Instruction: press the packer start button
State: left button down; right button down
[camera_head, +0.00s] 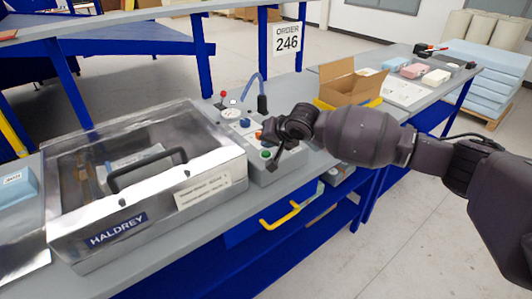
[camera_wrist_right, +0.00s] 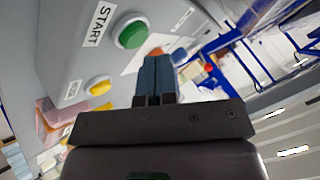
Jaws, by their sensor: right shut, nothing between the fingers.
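The packer (camera_head: 150,215), marked HALDREY, has a clear lid with a black handle, and the lid is down. Its grey control panel (camera_head: 255,172) is on its right side. The green start button (camera_head: 265,154) shows on the panel; in the right wrist view the green button (camera_wrist_right: 130,33) sits beside a START label (camera_wrist_right: 98,22). My left gripper is not in view.
A yellow button (camera_wrist_right: 98,85) is near the green one. A red knob (camera_head: 223,94) and a blue hose (camera_head: 258,90) stand behind the panel. An open cardboard box (camera_head: 350,90) is to the right. A yellow drawer handle (camera_head: 280,217) is below the bench edge.

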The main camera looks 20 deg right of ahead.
jog(key=shift+f, duration=0.4)
jog(key=shift+f, duration=0.25)
dwell(0.6)
jog(key=shift+f+p, duration=0.25)
jog(key=shift+p, duration=0.05)
dwell(0.4)
jog(key=shift+r+p, duration=0.85)
jog(key=shift+p, duration=0.15)
jog(key=shift+r, duration=0.1)
